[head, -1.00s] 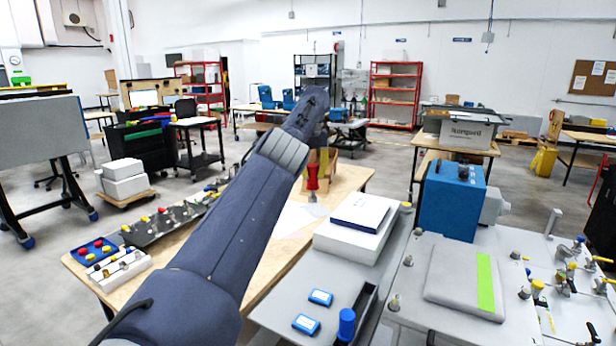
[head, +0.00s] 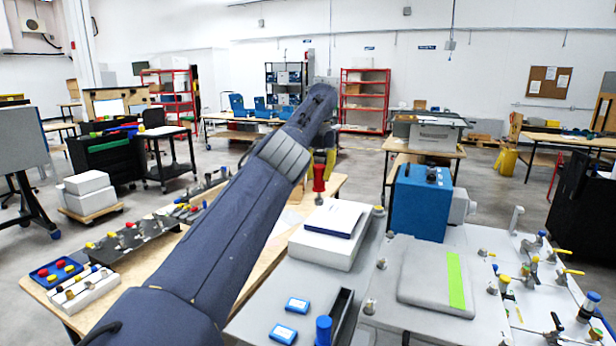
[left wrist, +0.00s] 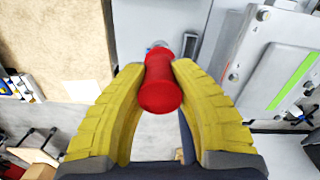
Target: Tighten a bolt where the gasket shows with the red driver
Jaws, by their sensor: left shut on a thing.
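My left gripper (head: 322,160) is shut on the red driver (head: 319,180), which points down with its grey tip below. In the left wrist view, the yellow fingers (left wrist: 160,76) press on both sides of the red handle (left wrist: 159,92). The driver is in the air. A grey panel (head: 420,275) with a bright green strip (head: 456,280) lies on a pale housing (head: 385,318) to its right. Bolt-like fittings (head: 370,306) stand at the housing's corners. I cannot tell which shows a gasket. My right gripper is out of view.
A white box with a booklet (head: 335,220) stands near the driver. A blue unit (head: 420,203) stands behind the panel. Yellow-handled valves (head: 570,271) stand at the right. Small blue boxes (head: 284,332) and a blue cylinder (head: 324,330) are in front. A wooden table (head: 60,300) holds parts at the left.

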